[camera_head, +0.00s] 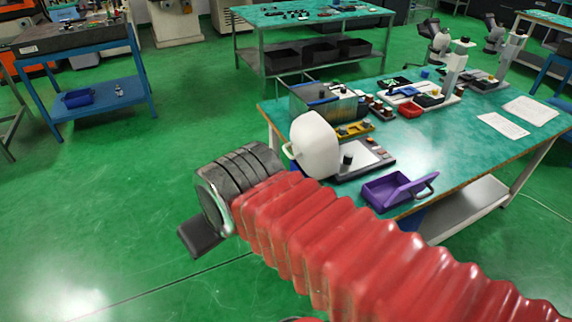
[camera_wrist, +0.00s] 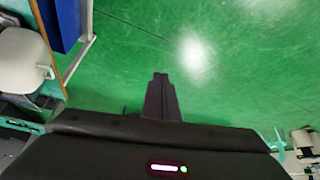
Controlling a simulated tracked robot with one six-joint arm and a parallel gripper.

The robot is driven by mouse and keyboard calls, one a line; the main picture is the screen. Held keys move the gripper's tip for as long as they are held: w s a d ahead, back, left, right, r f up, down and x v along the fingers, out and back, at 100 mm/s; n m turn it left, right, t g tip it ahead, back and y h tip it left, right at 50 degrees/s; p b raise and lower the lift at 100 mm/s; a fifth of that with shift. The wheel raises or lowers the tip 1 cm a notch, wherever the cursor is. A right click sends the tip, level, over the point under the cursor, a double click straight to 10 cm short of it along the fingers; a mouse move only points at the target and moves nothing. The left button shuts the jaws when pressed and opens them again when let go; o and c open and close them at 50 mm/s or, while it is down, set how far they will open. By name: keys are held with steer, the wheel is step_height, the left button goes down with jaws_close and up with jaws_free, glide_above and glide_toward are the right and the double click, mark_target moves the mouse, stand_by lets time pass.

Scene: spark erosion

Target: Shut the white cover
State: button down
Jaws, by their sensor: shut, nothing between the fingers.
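The white cover (camera_head: 316,146) stands raised at the near left edge of the green-topped table (camera_head: 470,150), with a loop handle on its left side. The grey device base (camera_head: 368,160) with a dark knob lies just right of it. In the wrist view the white cover (camera_wrist: 20,58) and its handle show at the left edge. My gripper (camera_head: 192,246) hangs over the floor, left of the table and apart from the cover. In the wrist view my gripper (camera_wrist: 160,76) has its dark fingers together, with nothing between them.
A purple box (camera_head: 385,194) with its lid tilted open sits at the table's near edge. A clear-walled case (camera_head: 325,104) stands behind the cover. Small parts and papers (camera_head: 503,125) lie farther back. Green floor left of the table is free.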

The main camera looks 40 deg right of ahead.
steer(key=w+d+f+n+t+h, duration=0.25)
steer(key=w+d+f+n, duration=0.35)
steer(key=w+d, duration=0.4)
steer(key=w+d+f+n+t+h, duration=0.1)
steer(key=w+d+f+n+t, duration=0.35)
steer(key=w+d, duration=0.6)
steer(key=s+d+f+n+t+h, duration=0.5)
steer(key=s+d+f+n, duration=0.2)
steer(key=f+n, duration=0.3)
step_height(320, 180, down, 2)
steer(key=shift+s+d+n, duration=0.25)
steer(key=shift+d+n, duration=0.1)
steer(key=shift+d, duration=0.45)
steer(key=w+d+r, duration=0.4)
steer(key=w+d, duration=0.3)
steer(key=w, duration=0.1)
